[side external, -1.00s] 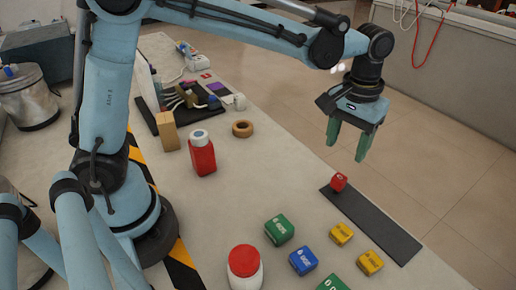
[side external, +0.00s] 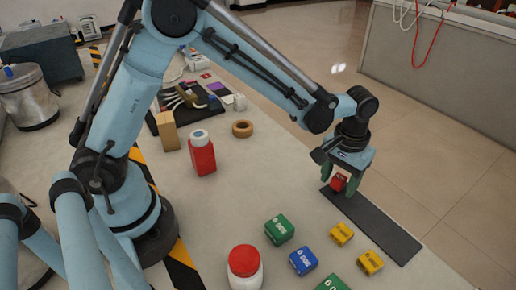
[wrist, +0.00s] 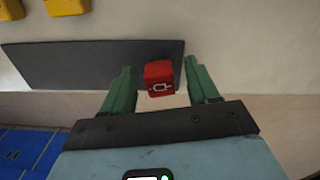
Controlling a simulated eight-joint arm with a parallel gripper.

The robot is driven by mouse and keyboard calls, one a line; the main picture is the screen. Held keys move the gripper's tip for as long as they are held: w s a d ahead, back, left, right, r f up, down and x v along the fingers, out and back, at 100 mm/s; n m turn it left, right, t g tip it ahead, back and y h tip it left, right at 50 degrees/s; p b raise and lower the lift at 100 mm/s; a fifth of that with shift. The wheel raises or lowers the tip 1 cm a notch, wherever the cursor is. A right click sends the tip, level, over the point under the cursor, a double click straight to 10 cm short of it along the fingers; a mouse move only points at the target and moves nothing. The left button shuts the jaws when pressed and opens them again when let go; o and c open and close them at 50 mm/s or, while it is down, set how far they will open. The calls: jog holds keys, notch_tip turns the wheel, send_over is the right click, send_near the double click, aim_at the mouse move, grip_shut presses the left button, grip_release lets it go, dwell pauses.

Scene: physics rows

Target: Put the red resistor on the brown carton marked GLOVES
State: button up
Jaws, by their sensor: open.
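The red resistor (side external: 339,182) is a small red block at the far end of a dark strip (side external: 385,228). In the wrist view the red resistor (wrist: 158,74) shows a pale symbol on its face. My gripper (side external: 340,184) is low over it and open. In the wrist view the fingers of my gripper (wrist: 160,70) stand on either side of the block, with a gap visible on both sides. A tan-brown upright box (side external: 168,131) stands on the table left of the middle; no GLOVES marking can be read on it.
A red bottle (side external: 202,155) and a tape roll (side external: 242,128) stand near the brown box. Yellow blocks (side external: 341,233), a green block (side external: 279,229), a blue block (side external: 303,260) and a red-lidded jar (side external: 245,266) lie nearer. The table's middle is clear.

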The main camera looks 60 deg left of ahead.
grip_shut()
dwell(0.3)
jog(key=shift+r, duration=0.1)
